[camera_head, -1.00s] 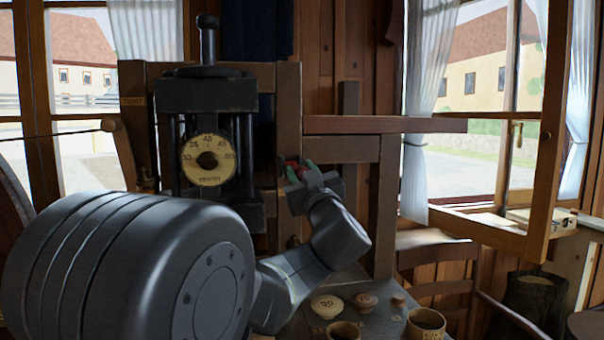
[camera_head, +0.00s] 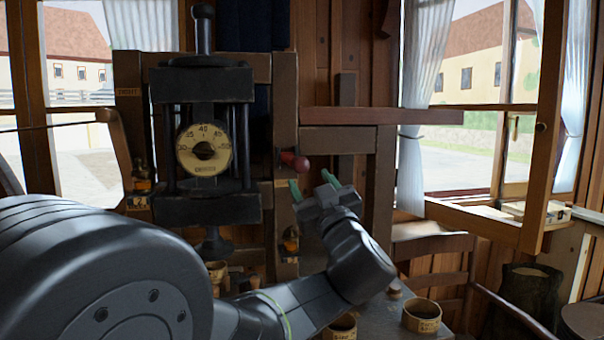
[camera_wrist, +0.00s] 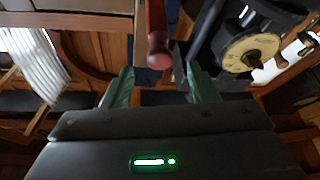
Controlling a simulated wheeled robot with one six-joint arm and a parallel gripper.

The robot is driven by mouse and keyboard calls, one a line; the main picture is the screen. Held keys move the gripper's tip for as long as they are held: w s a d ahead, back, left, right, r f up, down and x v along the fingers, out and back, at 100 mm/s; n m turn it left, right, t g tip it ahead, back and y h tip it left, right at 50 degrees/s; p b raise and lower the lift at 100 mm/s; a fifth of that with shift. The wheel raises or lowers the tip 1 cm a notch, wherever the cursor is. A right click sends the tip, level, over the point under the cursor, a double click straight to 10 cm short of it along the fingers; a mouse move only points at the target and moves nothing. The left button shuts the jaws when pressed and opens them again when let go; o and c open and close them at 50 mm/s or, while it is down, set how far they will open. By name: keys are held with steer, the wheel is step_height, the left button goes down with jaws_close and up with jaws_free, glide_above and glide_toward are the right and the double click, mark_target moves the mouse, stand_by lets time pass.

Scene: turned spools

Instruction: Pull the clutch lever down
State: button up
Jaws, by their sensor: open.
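A lever with a red knob (camera_head: 295,161) sticks out from the wooden post right of the dial. I take it for the clutch lever; I cannot read a label on it. In the wrist view its reddish knob (camera_wrist: 158,55) shows ahead of the fingers, at the gap between them. My gripper (camera_head: 313,184) is open, with green fingertips, just below and right of the knob. Its fingers (camera_wrist: 160,87) are apart in the wrist view, with nothing between them. I see no contact with the knob.
The dark press with a round dial (camera_head: 204,148) stands left of the lever. A wooden beam (camera_head: 380,116) runs above and right of my gripper. A cup (camera_head: 422,316) stands on the bench below. A chair (camera_head: 435,255) is at the right.

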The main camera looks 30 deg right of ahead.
mark_target(298, 162)
steer(key=shift+v, duration=2.75)
steer(key=p+x, duration=0.1)
steer(key=x, duration=1.3)
